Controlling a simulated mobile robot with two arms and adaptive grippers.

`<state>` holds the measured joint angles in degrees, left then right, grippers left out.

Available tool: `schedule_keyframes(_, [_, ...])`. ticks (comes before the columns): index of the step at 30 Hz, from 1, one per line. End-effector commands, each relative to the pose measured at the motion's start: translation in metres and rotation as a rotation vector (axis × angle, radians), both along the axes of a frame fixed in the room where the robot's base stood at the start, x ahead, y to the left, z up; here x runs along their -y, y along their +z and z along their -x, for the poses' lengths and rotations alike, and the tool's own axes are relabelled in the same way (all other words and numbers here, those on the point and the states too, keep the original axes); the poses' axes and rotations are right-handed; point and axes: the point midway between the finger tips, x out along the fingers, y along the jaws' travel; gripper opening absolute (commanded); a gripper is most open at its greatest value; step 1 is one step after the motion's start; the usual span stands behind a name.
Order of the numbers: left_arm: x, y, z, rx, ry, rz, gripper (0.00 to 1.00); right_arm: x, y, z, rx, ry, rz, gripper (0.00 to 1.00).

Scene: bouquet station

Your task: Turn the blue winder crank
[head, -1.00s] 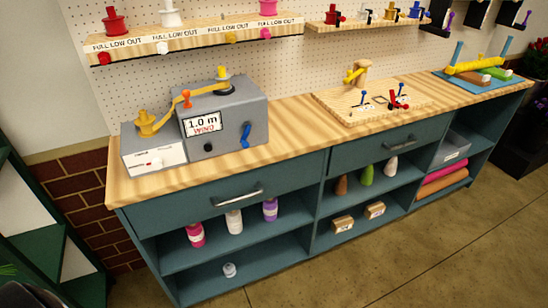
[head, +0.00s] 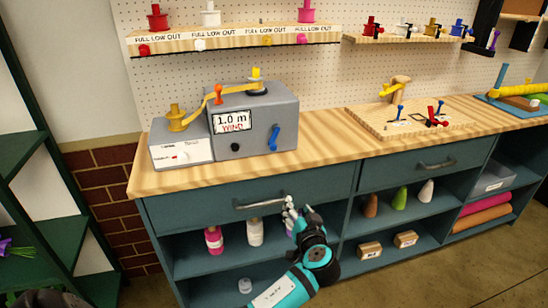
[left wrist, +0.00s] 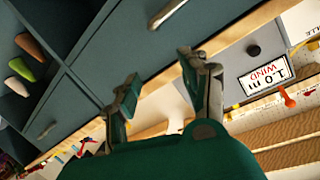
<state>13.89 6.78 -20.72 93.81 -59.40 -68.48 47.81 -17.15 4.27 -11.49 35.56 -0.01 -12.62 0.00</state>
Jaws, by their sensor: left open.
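The blue winder crank (head: 274,138) is on the front of the grey winder box (head: 262,115), right of its display (head: 231,121) reading "1.0 m WIND". The crank's handle is tilted slightly from upright. My left gripper (head: 291,204) is in front of the upper drawer, below the tabletop and well below the crank, not touching it. In the left wrist view its two fingers (left wrist: 158,72) are spread, with nothing between them. That view shows the winder display (left wrist: 264,75) upside down; I cannot see the blue crank there. My right gripper is not in view.
A drawer handle (head: 260,202) is close to the left gripper. The wooden tabletop (head: 318,150) is clear right of the winder, up to a wooden board (head: 410,121) with small tools. A yellow spool (head: 178,119) stands on the winder's left unit.

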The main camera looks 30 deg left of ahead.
Motion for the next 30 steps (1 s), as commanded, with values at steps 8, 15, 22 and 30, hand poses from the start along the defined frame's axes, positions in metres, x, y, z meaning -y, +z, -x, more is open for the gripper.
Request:
schedule_keyframes(8, [-0.014,0.103,0.016,0.321,0.152,0.022,0.45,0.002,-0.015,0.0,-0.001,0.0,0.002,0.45])
schedule_keyframes(15, [-0.039,0.105,-0.004,0.322,0.157,0.02,0.45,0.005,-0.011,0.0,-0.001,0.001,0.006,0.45])
schedule_keyframes(22, [-0.078,0.104,-0.037,0.321,0.156,0.019,0.45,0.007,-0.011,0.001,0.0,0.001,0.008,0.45])
schedule_keyframes(30, [-0.12,0.103,-0.074,0.32,0.155,0.02,0.45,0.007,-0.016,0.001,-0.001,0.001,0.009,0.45])
